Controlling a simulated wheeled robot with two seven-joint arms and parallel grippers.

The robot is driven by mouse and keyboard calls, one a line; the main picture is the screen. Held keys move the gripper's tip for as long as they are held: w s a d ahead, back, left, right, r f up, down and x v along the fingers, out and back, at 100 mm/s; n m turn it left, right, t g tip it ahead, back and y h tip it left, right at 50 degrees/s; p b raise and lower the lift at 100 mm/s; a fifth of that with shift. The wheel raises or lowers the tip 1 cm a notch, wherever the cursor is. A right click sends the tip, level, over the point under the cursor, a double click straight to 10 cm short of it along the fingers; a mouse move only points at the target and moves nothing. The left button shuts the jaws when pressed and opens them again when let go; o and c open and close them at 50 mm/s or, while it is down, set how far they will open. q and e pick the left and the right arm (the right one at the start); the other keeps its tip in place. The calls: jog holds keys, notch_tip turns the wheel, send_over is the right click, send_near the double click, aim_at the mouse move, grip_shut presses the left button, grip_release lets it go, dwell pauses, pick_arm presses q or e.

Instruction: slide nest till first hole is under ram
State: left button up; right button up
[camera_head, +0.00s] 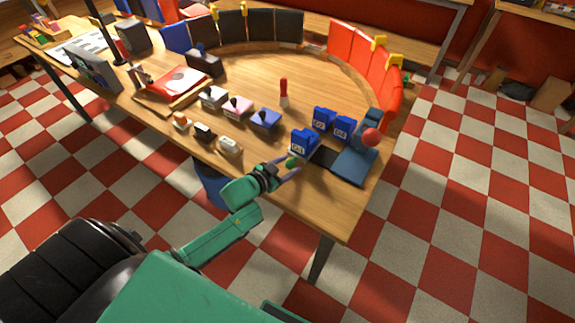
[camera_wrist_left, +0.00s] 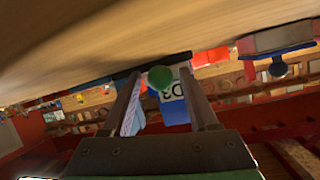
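My left gripper (camera_head: 290,169) is at the front edge of the table, left of the blue press (camera_head: 352,165) with its red ball knob (camera_head: 371,137). Its fingers are spread in the left wrist view (camera_wrist_left: 160,85). A green ball knob (camera_head: 292,162) is between or just beyond the fingertips, with gaps on both sides; it also shows in the wrist view (camera_wrist_left: 160,78). A black flat piece (camera_head: 322,157), possibly the nest's slide, lies between the knob and the press base. The nest's holes and their place under the ram are too small to tell. My right gripper is not in view.
Labelled blue blocks stand close by: one (camera_head: 304,142) just behind the knob, two more (camera_head: 324,118) (camera_head: 344,127) behind the black piece. Small parts boxes (camera_head: 264,120) line the table to the left. A red upright piece (camera_head: 283,92) stands mid-table, with clear wood around it.

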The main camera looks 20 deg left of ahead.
pick_arm(q)
grip_shut()
dwell(1.2)
